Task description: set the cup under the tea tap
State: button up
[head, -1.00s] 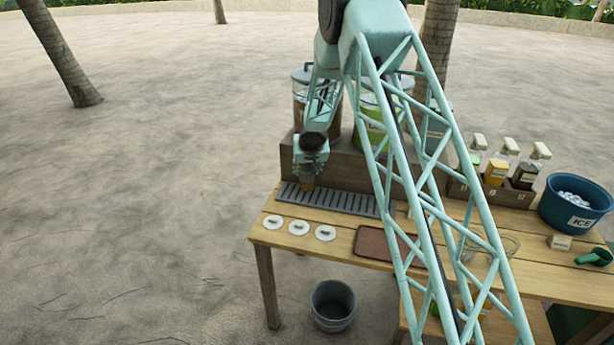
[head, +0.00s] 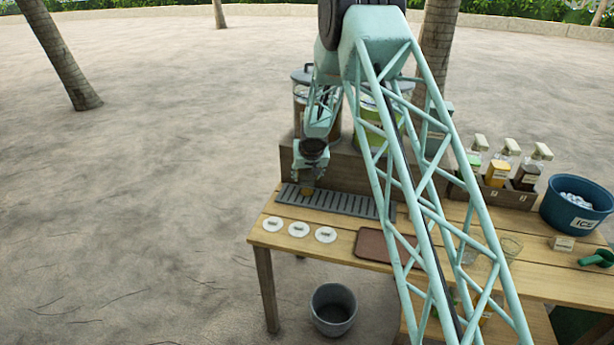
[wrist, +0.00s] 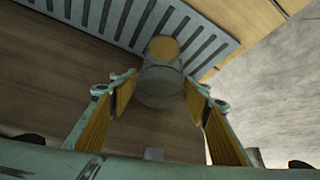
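The cup (wrist: 162,88) is clear, with a round amber-brown patch at its far end. In the wrist view it stands between the yellow pads of my gripper (wrist: 161,92), which look closed on its sides. In the head view my gripper (head: 305,177) is low over the left part of the grey slotted drip tray (head: 350,203), with the amber part of the cup (head: 308,190) just below it. The cup is at or very near the tray; contact is unclear. A left dispenser (head: 300,98) stands behind my arm. Its tap is hidden.
A green dispenser (head: 369,133) stands on the wooden riser (head: 345,172). Three white discs (head: 299,229) and a brown tray (head: 371,246) lie in front on the table. Bottles (head: 500,165) and an ice tub (head: 577,204) are at right. A bucket (head: 333,309) stands on the ground.

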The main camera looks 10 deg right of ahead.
jog(key=shift+o, duration=1.1)
jog(key=shift+r+p, duration=0.25)
jog(key=shift+p, duration=0.05)
jog(key=p+v, duration=0.1)
jog(key=v, duration=1.1)
dwell(0.3)
